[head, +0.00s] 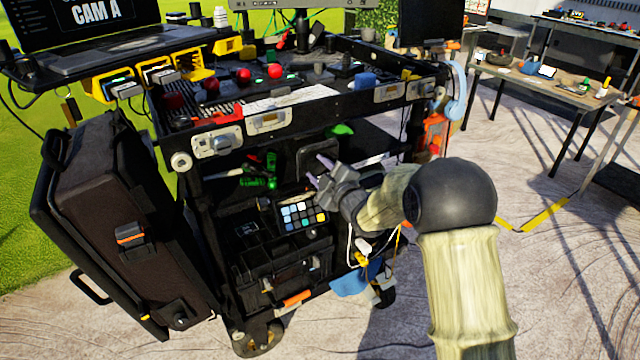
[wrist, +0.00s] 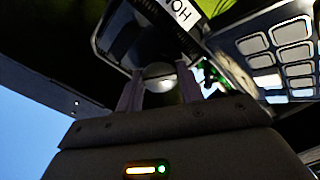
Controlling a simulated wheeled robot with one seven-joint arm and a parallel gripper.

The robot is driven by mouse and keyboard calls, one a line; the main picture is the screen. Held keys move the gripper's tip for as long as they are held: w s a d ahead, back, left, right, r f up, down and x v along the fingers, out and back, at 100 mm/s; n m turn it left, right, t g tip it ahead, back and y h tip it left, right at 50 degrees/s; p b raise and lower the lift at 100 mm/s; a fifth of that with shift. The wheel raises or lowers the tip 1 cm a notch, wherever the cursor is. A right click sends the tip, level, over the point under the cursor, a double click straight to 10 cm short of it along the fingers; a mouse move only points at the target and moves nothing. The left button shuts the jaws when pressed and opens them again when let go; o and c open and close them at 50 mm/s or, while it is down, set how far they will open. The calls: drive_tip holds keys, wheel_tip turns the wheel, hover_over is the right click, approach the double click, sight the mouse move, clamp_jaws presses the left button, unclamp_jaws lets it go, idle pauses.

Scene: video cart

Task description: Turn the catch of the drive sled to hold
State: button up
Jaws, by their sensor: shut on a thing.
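My gripper (head: 322,172) reaches into the middle shelf of the black cart in the head view, just above a small button panel (head: 303,214). In the wrist view my gripper (wrist: 160,88) has a finger on each side of a small rounded silver-grey piece, which looks like the catch (wrist: 158,71), and is shut on it. The catch sits at the near edge of a dark body, apparently the drive sled (wrist: 122,38). The catch is too small to make out in the head view.
The button panel shows close on the right in the wrist view (wrist: 268,60). The cart's top tray (head: 265,122) overhangs my gripper. A green object (head: 340,130) lies behind on the shelf. A large dark case (head: 110,210) leans at the cart's left. Cables hang below my forearm.

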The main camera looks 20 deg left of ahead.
drive_tip(key=n+b, duration=0.3)
drive_tip(key=b, duration=0.1)
drive_tip(key=shift+f+n+b, duration=0.35)
drive_tip(key=shift+n, duration=0.05)
drive_tip(key=n+b, duration=0.2)
drive_tip(key=b, duration=0.1)
drive_tip(key=shift+r+n, duration=0.1)
drive_tip(key=shift+n, duration=0.2)
drive_tip(key=shift+r+n+b, duration=0.15)
drive_tip(key=shift+n+b, duration=0.25)
drive_tip(key=shift+b, duration=0.1)
drive_tip(key=o, duration=0.7)
drive_tip(key=shift+s+a, duration=0.1)
